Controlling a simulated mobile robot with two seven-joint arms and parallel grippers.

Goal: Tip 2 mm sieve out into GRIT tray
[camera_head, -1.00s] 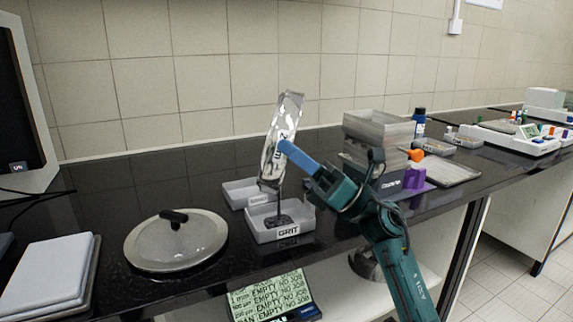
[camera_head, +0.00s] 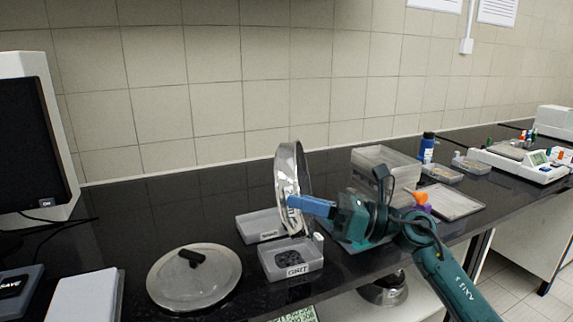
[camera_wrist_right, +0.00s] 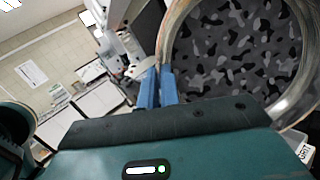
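My right gripper (camera_head: 312,207) is shut on the rim of the 2 mm sieve (camera_head: 290,180), a shiny round metal sieve. The sieve stands on edge, steeply tilted, above the back of the GRIT tray (camera_head: 293,271). In the right wrist view the blue fingers (camera_wrist_right: 158,90) pinch the rim, and the sieve's round face (camera_wrist_right: 235,50) shows a mottled grey and black pattern. I cannot tell whether grains remain in it. Dark grit (camera_head: 287,258) lies in the GRIT tray. My left gripper is not in view.
A second grey tray (camera_head: 258,227) sits just behind the GRIT tray. A round lid with a black knob (camera_head: 193,280) lies to the left. A clear stacked box (camera_head: 385,162) and a blue bottle (camera_head: 427,146) stand to the right.

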